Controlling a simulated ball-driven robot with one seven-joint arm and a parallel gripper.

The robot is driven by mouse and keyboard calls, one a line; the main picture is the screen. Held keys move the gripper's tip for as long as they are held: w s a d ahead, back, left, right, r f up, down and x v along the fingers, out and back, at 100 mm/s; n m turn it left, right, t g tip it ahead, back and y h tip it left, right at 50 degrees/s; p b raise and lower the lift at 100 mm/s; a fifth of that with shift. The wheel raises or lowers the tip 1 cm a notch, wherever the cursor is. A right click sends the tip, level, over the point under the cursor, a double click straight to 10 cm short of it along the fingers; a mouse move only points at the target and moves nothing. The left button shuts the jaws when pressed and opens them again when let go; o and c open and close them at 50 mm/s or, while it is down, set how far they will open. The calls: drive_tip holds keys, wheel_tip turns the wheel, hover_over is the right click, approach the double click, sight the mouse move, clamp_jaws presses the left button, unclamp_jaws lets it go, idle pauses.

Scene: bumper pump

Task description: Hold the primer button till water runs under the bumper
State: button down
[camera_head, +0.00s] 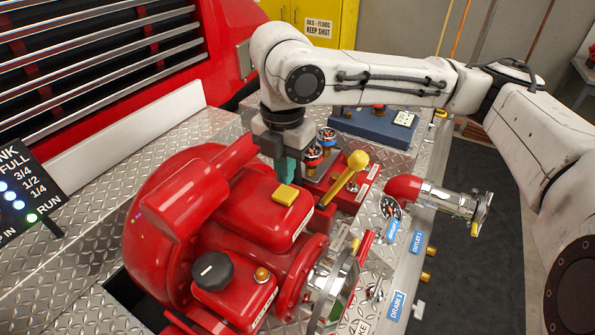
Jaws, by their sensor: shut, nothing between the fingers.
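My gripper (285,168) points down behind the red pump (260,214), beside a red control block (340,190). Its teal fingers are shut with nothing between them. Their tips are close to the pump housing's top edge, and I cannot tell whether they touch anything. I cannot clearly make out the primer button; it may be hidden behind the gripper or the pump. The diamond-plate bumper (105,240) lies around the pump. Its underside is hidden from this view, and I see no running water.
A yellow-knobbed lever (355,162) and small gauges (326,136) stand right of my gripper. A red and chrome outlet (440,198) juts out at the right. Dark floor (475,240) at the right is clear.

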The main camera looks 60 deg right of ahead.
sight(285, 193)
wheel_tip(285, 193, up, 9)
drive_tip(key=shift+w, duration=0.15)
idle(0.8)
